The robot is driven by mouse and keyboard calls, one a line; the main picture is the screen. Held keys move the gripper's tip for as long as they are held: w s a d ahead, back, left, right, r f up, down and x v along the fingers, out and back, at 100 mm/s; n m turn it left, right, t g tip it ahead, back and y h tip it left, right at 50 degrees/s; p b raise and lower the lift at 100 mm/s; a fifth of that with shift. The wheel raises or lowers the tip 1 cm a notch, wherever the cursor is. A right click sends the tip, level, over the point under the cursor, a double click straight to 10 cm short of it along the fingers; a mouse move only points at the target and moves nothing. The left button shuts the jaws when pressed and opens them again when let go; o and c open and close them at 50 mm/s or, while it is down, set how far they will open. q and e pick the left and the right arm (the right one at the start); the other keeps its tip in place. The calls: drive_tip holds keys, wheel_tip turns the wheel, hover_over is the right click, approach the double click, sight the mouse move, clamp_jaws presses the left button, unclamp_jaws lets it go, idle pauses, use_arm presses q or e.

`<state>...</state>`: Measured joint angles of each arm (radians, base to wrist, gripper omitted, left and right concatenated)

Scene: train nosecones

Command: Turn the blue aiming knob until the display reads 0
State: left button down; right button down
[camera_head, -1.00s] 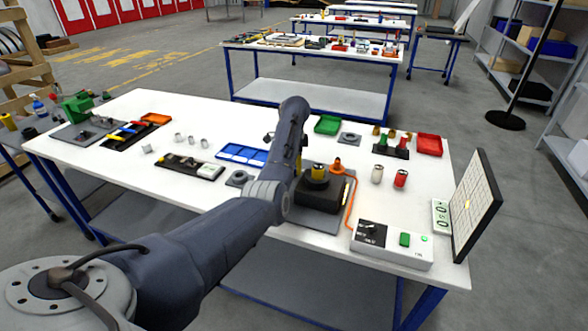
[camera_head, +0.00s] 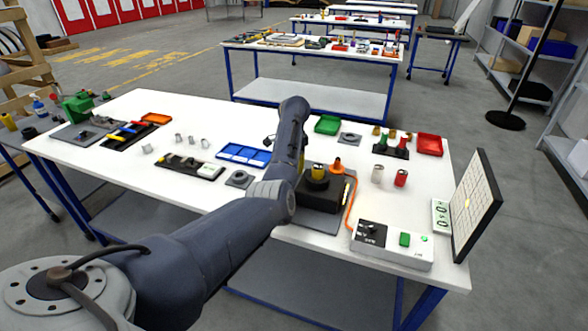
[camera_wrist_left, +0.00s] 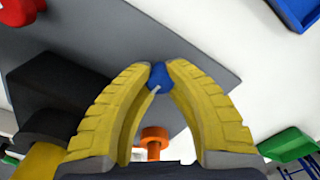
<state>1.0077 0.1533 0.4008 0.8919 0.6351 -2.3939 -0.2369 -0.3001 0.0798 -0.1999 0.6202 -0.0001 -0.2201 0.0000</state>
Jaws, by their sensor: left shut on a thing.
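The blue aiming knob (camera_wrist_left: 159,76) shows in the left wrist view between the tips of my left gripper's yellow fingers (camera_wrist_left: 158,82). The fingers are shut on it, and a pale line marks its near side. In the head view my own arm hides the knob and most of the gripper. A white display with green digits (camera_head: 440,215) stands at the right table edge; the digits are too small to read surely. Behind it is a tilted dark-edged grid panel (camera_head: 477,205) with a small yellow spot. My right gripper is not in view.
A black block with a yellow top (camera_head: 318,180) and an orange cone with a cable (camera_head: 337,165) sit close right of my arm. A white control box (camera_head: 392,243) is at the front right. A blue tray (camera_head: 243,155) lies left of the arm.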

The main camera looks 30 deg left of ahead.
use_arm(q)
drive_tip(key=c, duration=1.1)
unclamp_jaws()
wheel_tip(320, 180, up, 12)
